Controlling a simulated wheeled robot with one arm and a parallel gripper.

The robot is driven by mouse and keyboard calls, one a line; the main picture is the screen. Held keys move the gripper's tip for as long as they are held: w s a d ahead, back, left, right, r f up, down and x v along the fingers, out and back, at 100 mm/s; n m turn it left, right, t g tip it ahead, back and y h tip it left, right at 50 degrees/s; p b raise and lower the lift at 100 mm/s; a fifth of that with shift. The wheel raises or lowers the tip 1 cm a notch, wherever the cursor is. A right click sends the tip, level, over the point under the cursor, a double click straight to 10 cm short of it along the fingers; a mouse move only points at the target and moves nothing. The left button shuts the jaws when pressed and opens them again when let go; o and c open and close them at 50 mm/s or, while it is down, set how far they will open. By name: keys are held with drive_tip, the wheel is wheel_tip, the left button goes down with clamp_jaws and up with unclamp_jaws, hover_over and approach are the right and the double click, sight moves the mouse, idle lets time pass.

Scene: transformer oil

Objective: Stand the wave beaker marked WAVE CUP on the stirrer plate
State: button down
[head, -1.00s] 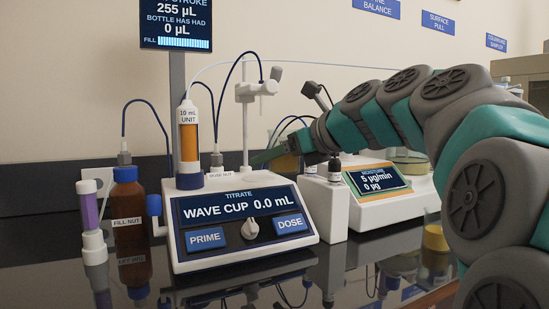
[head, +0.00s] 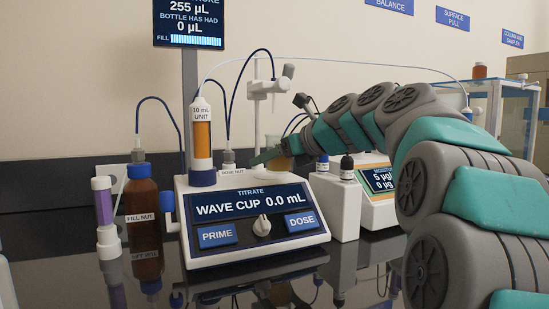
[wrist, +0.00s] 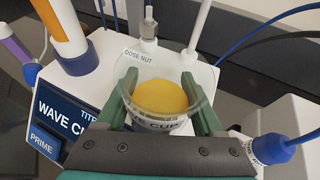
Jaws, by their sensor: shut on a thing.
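The wave beaker (wrist: 163,122), a clear cup with yellow liquid and a partly visible "CUP" label, is between the two green fingers of my gripper (wrist: 165,95) in the wrist view. The gripper is shut on it. In the head view the beaker (head: 273,148) shows small behind the titrator, beside my gripper (head: 266,157). The titrator (head: 258,255) reads "WAVE CUP 0.0 mL". The stirrer plate's surface is hidden behind the titrator front and under the beaker, so I cannot tell whether the beaker touches it.
An electrode stand (head: 256,90) rises behind the beaker. The dose nut (head: 229,160) and the 10 mL unit (head: 202,135) stand to its left, with tubes overhead. A white block with small bottles (head: 345,195) and the moisture meter (head: 378,180) stand to the right. A brown bottle (head: 142,205) is at left.

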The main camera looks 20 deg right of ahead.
sight(262, 174)
drive_tip(key=shift+w+f, duration=0.25)
drive_tip(key=shift+w, duration=1.05)
drive_tip(key=shift+w+f, duration=0.2)
drive_tip(key=shift+w, duration=1.1)
drive_tip(key=shift+f, duration=0.55)
unclamp_jaws()
drive_tip(key=v, duration=0.7)
drive_tip(key=shift+s+d+r, duration=0.15)
drive_tip(key=shift+s+d, duration=0.05)
drive_tip(key=shift+s, duration=0.15)
